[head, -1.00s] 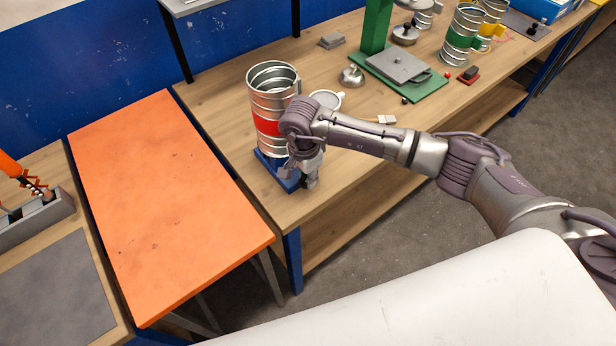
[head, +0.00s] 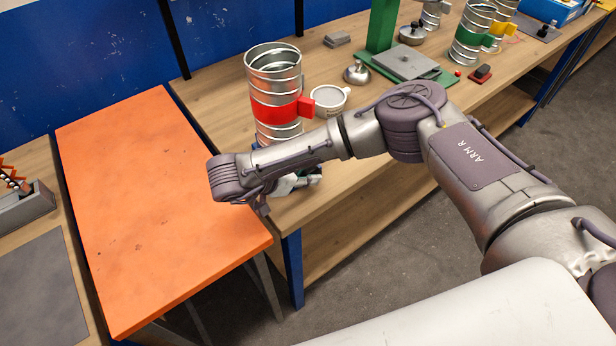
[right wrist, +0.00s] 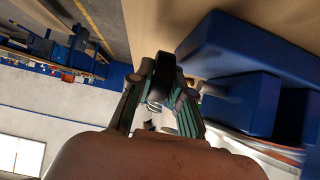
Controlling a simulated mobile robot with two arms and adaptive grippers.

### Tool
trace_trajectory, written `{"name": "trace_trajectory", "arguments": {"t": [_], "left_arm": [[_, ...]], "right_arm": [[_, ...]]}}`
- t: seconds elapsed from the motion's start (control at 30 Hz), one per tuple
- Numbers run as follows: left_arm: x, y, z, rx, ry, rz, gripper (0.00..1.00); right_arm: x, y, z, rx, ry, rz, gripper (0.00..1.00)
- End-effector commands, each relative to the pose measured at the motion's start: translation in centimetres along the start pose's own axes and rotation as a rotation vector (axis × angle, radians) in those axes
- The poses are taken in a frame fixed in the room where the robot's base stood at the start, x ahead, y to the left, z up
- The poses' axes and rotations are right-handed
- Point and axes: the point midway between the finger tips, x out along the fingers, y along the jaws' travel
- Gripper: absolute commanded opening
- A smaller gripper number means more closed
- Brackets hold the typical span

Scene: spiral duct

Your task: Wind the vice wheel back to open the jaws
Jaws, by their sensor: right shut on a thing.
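A silver spiral duct (head: 273,85) with a red band and red tab stands upright near the front left corner of the wooden bench. The blue vice (right wrist: 235,45) fills the right of the right wrist view. In the head view my right arm hides the vice at the duct's foot. The black vice wheel (right wrist: 167,75) is between the fingers of my right gripper (right wrist: 165,92), which is shut on it. In the head view my right gripper (head: 298,181) is partly hidden behind its wrist. The jaw gap cannot be seen. My left gripper is out of view.
A white cup (head: 330,100) and a metal dome-shaped piece (head: 357,73) are behind my right arm. A green stand (head: 381,25) and other ducts (head: 474,35) are further back.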

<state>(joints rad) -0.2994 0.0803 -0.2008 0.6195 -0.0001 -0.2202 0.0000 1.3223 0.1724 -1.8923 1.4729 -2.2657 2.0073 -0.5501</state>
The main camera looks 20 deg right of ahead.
Motion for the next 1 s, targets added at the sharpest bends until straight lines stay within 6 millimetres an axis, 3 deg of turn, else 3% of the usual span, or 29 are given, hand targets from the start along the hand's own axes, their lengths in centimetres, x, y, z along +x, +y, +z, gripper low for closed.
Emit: {"name": "trace_trajectory", "arguments": {"t": [0.4, 0.93, 0.97, 1.0], "left_arm": [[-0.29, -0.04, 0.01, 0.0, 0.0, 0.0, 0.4], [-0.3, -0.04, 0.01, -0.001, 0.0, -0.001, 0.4], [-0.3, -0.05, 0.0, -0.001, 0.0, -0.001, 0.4], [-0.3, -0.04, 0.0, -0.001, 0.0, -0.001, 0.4]], "right_arm": [[-0.12, -0.1, 0.1, 0.002, 0.176, -0.003, 0.0], [-0.04, -0.07, 0.17, 0.001, 0.193, -0.001, 0.0], [-0.04, -0.07, 0.17, 0.001, 0.192, -0.001, 0.23], [-0.04, -0.06, 0.18, 0.001, 0.192, -0.001, 0.3]]}}
